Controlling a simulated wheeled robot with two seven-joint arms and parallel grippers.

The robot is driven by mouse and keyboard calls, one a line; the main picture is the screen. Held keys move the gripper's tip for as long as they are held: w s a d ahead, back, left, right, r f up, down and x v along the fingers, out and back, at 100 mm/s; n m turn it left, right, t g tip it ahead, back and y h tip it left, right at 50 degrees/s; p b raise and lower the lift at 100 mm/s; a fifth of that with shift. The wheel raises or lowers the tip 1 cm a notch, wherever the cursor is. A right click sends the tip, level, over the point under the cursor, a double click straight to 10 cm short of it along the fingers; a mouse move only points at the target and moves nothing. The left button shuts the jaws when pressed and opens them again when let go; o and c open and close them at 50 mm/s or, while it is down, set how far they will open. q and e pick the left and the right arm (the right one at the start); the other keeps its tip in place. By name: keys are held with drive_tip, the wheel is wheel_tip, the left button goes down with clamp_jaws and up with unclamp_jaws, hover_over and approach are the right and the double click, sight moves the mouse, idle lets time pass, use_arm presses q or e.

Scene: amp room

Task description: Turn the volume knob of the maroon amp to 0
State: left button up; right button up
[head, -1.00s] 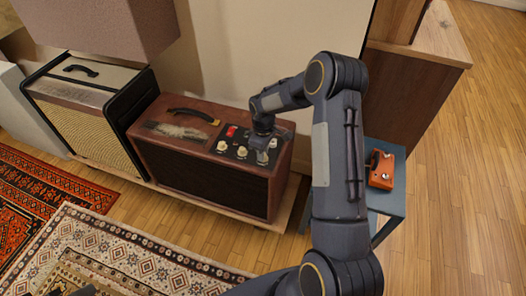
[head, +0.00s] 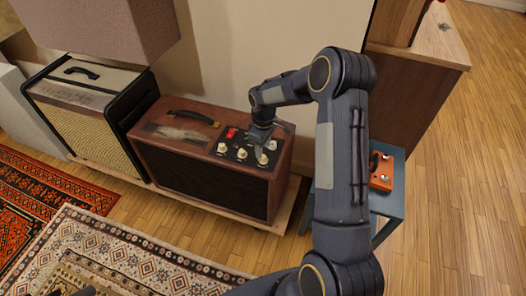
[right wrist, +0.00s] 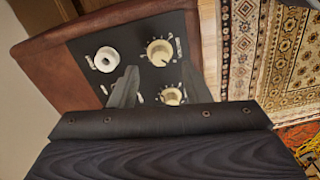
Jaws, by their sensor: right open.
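The maroon amp (head: 205,190) stands against the wall with a dark control panel on top. Cream knobs (head: 222,148) and a red switch (head: 231,132) show there. My right gripper (head: 259,147) is open over the panel's right part, beside the front right knob (head: 263,159). In the right wrist view, its fingers (right wrist: 158,68) straddle the area of a cream knob (right wrist: 159,52) and a partly hidden knob (right wrist: 171,97). A white round fitting (right wrist: 106,59) lies left of the fingers. Labels are too small to read. A dark bit at the head view's bottom edge may be my left gripper (head: 86,291).
A black-and-tan amp (head: 85,125) stands to the left. A blue-grey stool (head: 393,206) with an orange pedal (head: 382,172) stands to the right, behind my forearm. A wooden cabinet (head: 412,90) is at the back right. Patterned rugs (head: 140,262) cover the front floor.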

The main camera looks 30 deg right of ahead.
drive_tip(key=shift+r, duration=2)
drive_tip(key=s+a+r+m+t+y, duration=0.1)
drive_tip(key=s+a+r+m+t, duration=0.25)
drive_tip(key=s+r, duration=1.05)
drive_tip(key=s+a+r+m+t+y, duration=0.15)
drive_tip(key=s+a, duration=0.25)
drive_tip(key=s, duration=0.4)
drive_tip(key=s+a+r+m+t+y, duration=0.1)
drive_tip(key=s+a+r+m, duration=0.2)
drive_tip(key=s, duration=0.5)
wheel_tip(320, 180, up, 15)
drive_tip(key=a+p, duration=0.1)
drive_tip(key=p, duration=1.5)
drive_tip(key=shift+w+a+r+p, duration=0.15)
drive_tip(key=shift+w+r+p, duration=0.05)
drive_tip(key=shift+w+p, duration=0.2)
